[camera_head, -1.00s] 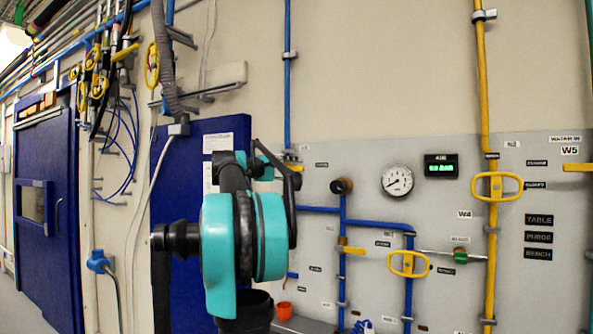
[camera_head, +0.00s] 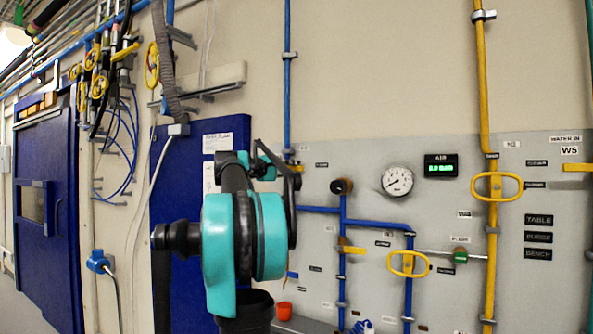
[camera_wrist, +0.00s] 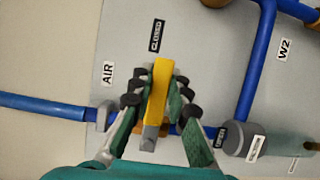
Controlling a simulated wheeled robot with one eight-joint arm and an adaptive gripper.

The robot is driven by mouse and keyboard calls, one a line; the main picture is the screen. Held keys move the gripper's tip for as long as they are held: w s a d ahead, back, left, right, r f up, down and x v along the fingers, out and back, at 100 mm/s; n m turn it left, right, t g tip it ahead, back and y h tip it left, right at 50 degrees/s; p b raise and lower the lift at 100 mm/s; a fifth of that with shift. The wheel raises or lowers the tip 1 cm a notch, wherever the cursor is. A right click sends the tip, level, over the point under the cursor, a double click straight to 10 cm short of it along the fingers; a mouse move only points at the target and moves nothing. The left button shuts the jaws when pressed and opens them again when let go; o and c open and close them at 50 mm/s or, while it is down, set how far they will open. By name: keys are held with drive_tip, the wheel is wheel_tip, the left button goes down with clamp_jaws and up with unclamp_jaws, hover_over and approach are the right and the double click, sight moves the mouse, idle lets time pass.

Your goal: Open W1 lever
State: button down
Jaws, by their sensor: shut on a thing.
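My gripper (camera_wrist: 158,98) is shut on a yellow lever (camera_wrist: 161,75) in the wrist view, with a finger on each side. The lever lies across the line of a blue pipe (camera_wrist: 45,106). Its far end points toward the CLOSED label (camera_wrist: 156,35); a label that seems to read OPEN (camera_wrist: 220,137) is at right. The tag beside this lever reads AIR (camera_wrist: 108,73). I cannot make out a W1 tag. In the head view the yellow lever (camera_head: 294,168) shows just beyond my arm, which hides most of the gripper.
A W2 tag (camera_wrist: 284,50) is beside another blue pipe (camera_wrist: 257,60). Yellow oval handles (camera_head: 408,264) and (camera_head: 497,187) are on pipes at right. A round gauge (camera_head: 397,180) and a green display (camera_head: 440,166) are on the panel. A blue door (camera_head: 185,200) stands behind my arm.

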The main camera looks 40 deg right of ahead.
drive_tip(key=shift+f, duration=0.1)
drive_tip(key=w+a+f+m+t+y, duration=0.2)
drive_tip(key=w+f+m+t+y, duration=0.3)
drive_tip(key=m, duration=0.8)
drive_tip(key=shift+w+a+f+m+y, duration=0.3)
drive_tip(key=shift+w+f, duration=0.3)
drive_tip(key=shift+f, duration=0.2)
idle(0.5)
drive_tip(key=c, duration=1.4)
unclamp_jaws()
drive_tip(key=shift+c, duration=0.2)
drive_tip(key=v, duration=1.2)
